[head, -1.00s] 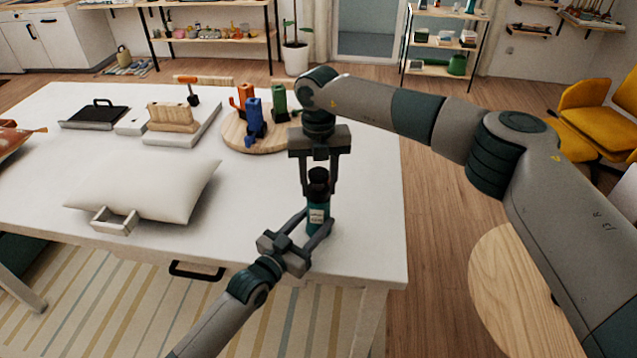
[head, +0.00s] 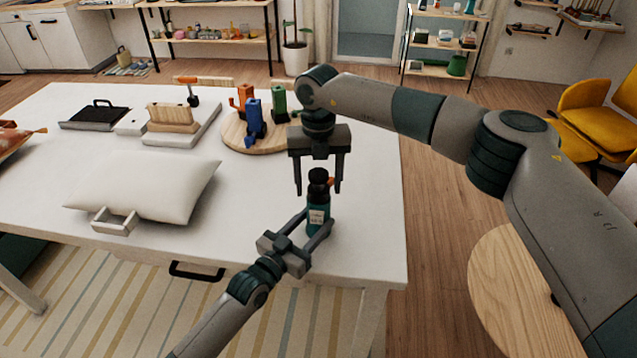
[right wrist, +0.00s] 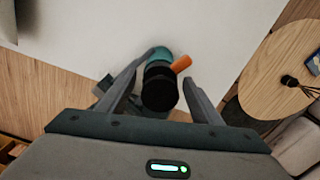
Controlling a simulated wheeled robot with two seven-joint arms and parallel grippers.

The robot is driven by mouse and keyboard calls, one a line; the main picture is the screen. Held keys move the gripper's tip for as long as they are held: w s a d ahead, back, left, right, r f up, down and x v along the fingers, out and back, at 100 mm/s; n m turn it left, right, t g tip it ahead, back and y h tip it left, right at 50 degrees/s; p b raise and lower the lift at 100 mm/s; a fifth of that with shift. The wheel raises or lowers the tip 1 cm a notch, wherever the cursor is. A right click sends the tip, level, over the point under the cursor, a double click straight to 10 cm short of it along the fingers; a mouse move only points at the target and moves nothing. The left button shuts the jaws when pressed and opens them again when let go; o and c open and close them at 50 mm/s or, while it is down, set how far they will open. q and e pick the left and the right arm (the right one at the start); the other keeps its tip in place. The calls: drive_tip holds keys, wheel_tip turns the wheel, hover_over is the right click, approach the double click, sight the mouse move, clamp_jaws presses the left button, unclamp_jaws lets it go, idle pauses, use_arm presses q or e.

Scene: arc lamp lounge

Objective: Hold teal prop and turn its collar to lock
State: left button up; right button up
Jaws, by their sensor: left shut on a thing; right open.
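The teal prop (head: 317,217) stands upright near the right front of the white table, with a pale label on its side. Its black top (head: 318,177) carries a small orange tab (head: 330,182) that points right. My left gripper (head: 314,228) is shut on the teal body from the front. My right gripper (head: 318,190) hangs from above with its fingers open on both sides of the black top. In the right wrist view the black top (right wrist: 160,88) lies between the spread fingers, apart from them, and the orange tab (right wrist: 181,64) points up and right.
A round wooden board (head: 240,140) with orange, blue and green props stands behind. A white cushion (head: 150,186) lies to the left, with a tray (head: 185,130) beyond it. The table's right edge is close to the prop.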

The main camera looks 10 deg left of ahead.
use_arm(q)
drive_tip(key=shift+r, duration=0.1)
use_arm(e)
wheel_tip(320, 180, up, 12)
drive_tip(key=shift+f, duration=0.1)
idle(0.4)
use_arm(q)
drive_tip(key=o, duration=1.6)
drive_tip(key=shift+s+a, duration=0.2)
drive_tip(key=shift+s, duration=0.2)
drive_tip(key=v, duration=1.1)
